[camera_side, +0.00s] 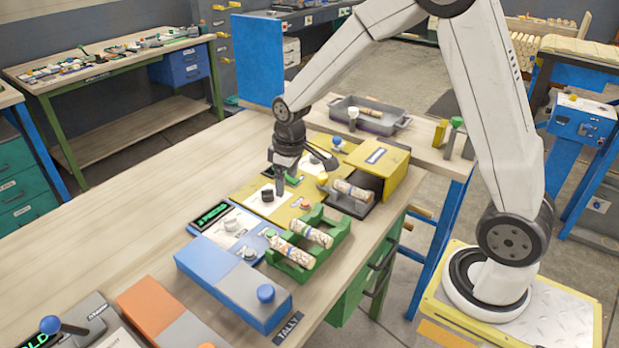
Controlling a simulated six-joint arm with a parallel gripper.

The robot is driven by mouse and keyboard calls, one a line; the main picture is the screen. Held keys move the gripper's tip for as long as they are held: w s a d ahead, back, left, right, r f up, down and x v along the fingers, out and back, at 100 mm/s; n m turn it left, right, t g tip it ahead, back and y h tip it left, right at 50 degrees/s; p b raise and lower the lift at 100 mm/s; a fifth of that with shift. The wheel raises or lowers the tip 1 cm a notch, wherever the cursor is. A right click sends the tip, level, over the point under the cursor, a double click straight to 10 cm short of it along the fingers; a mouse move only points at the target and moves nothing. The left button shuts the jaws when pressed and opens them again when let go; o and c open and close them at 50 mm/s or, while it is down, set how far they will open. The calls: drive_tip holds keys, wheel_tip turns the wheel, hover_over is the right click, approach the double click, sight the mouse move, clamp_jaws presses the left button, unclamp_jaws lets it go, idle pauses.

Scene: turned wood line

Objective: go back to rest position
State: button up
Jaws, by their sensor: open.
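My gripper (281,187) points down over the work table (150,200), above a yellow panel. Its jaws are small in this view; they are open and hold nothing that I can see. A black knob (267,196) on a white plate is just left of the fingertips; I cannot tell whether they touch it. A green rack (334,242) in front holds two pale, patterned turned wood pieces, one (311,235) behind the other (290,252). A third piece (352,191) lies on a grey tray at the mouth of a yellow box (392,168).
A blue and grey box (215,268) with a blue knob and an orange box (150,303) stand at the front. A lit display (209,214) is left of the panel. A grey bin (345,110) stands behind. The table's left part is clear.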

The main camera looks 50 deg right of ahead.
drive_tip(key=s+a+m+t, duration=0.1)
drive_tip(key=s+a+m, duration=0.2)
drive_tip(key=s, duration=1.2)
